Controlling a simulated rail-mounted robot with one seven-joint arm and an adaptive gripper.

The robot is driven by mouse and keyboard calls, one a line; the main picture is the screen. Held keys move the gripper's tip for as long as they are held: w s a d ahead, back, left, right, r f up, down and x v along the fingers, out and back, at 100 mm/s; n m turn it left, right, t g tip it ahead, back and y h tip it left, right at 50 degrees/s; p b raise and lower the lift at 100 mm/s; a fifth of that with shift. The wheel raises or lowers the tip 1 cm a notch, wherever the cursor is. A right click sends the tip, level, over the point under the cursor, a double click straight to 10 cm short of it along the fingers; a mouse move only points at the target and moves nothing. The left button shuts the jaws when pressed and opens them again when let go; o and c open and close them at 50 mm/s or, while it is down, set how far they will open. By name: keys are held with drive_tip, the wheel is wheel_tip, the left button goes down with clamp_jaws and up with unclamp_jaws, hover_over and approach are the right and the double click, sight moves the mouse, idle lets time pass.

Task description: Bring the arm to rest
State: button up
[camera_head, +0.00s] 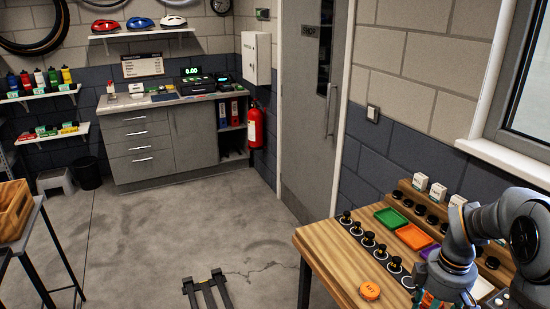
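My grey arm (456,254) shows at the lower right, bent over the right part of the wooden bench (323,255). Its lower end runs down to the bottom edge of the picture. My gripper lies out of the picture, so its fingers and anything in them are hidden. A small patch of teal and red shows at the arm's low end; I cannot tell what it is.
A window sill (505,160) is behind the arm. The floor at centre is mostly open, with a dark rack (207,290) low down.

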drive_tip(key=w+f+p, duration=0.2)
drive_tip(key=w+f, duration=0.2)
drive_tip(key=w, duration=0.1)
drive_tip(key=shift+w+a, duration=0.25)
drive_tip(key=shift+a, duration=0.15)
